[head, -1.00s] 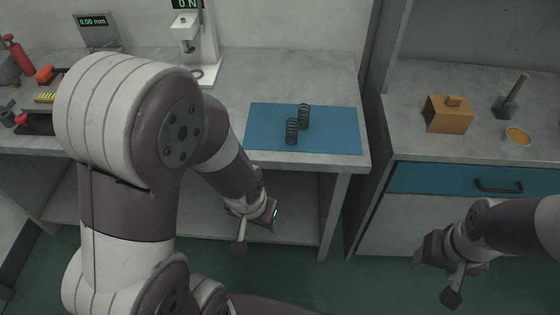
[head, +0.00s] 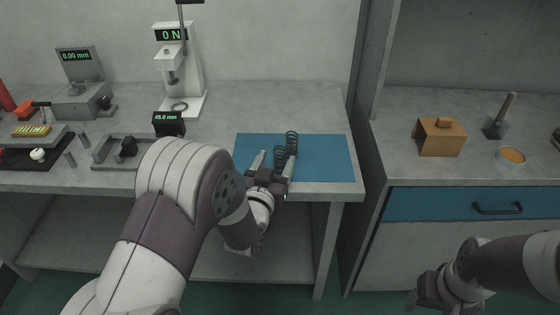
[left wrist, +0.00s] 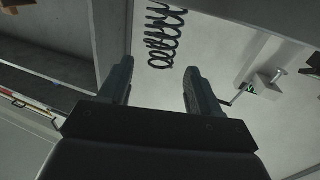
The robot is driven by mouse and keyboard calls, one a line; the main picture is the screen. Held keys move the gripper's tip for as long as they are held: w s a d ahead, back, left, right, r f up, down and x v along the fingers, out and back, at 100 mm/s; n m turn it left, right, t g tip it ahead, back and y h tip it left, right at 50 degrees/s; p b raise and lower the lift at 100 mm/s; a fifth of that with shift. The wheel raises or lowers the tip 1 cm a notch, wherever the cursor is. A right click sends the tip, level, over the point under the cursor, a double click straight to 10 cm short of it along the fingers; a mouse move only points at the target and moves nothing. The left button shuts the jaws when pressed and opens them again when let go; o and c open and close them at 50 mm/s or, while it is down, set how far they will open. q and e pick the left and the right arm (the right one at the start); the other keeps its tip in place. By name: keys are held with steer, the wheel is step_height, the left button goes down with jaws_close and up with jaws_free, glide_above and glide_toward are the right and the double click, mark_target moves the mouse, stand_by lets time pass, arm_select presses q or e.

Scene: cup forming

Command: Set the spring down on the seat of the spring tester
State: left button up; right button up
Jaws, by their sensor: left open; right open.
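Two dark coil springs stand on the blue mat, a farther one (head: 291,143) and a nearer one (head: 280,157). Coils also show beyond the fingertips in the left wrist view (left wrist: 162,40). My left gripper (head: 276,162) is open at the mat's near-left part, with the nearer spring between its fingers in the head picture; the wrist view shows no grip on it. The spring tester (head: 193,78) stands at the back, reading 0 N. Its seat (head: 180,106), with a dark ring, is on the base and bears no spring. My right gripper (head: 424,292) is open at lower right, away from the tables.
The blue mat (head: 325,158) lies at the table's right front. A display block reading 45.0 mm (head: 168,123) and a grey fixture (head: 118,150) stand left of it. A gauge stand (head: 80,85) is farther left. A brown block (head: 440,137) sits on the right counter.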

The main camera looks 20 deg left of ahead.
mark_target(278, 156)
arm_select(q)
steer(key=w, duration=0.4)
steer(key=shift+w+a+f, duration=0.1)
steer(key=shift+w, duration=0.2)
steer(key=shift+c, duration=0.5)
steer(key=c, duration=1)
